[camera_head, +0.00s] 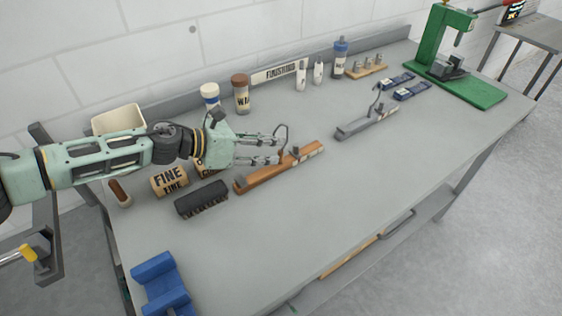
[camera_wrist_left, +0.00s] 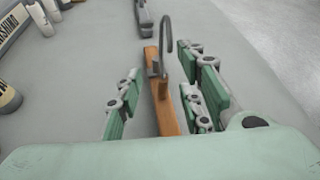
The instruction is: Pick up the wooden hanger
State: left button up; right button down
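The wooden hanger (camera_head: 290,164) is an orange-brown bar with a thin metal hook, lying on the grey workbench near its middle. My left gripper (camera_head: 277,150) reaches in from the left, its fingers spread and close to the hanger's hook and bar. In the left wrist view the wooden hanger (camera_wrist_left: 165,110) runs between the fingers of my left gripper (camera_wrist_left: 160,100), with gaps showing on both sides. The gripper is open. Whether a finger touches the hanger cannot be told. My right gripper is not in view.
A grey hanger (camera_head: 367,124) lies farther right on the workbench (camera_head: 300,230). A black brush (camera_head: 201,199) and a FINE block (camera_head: 169,181) lie left of the wooden hanger. Bottles line the back. A green press (camera_head: 450,60) stands at the far right. The front middle is clear.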

aim_at(284, 146)
pick_arm(q)
jog(key=shift+w+d+f+p, duration=0.3)
jog(key=shift+d, duration=0.25)
jog(key=x, duration=0.3)
jog(key=shift+d+f+p, duration=0.15)
jog(key=shift+d+p, duration=0.05)
jog(key=shift+p, duration=0.2)
jog(key=shift+w+d+f, duration=0.15)
jog(key=shift+d, duration=0.1)
jog(key=shift+c, duration=0.3)
jog(key=c, duration=0.7)
grip_shut()
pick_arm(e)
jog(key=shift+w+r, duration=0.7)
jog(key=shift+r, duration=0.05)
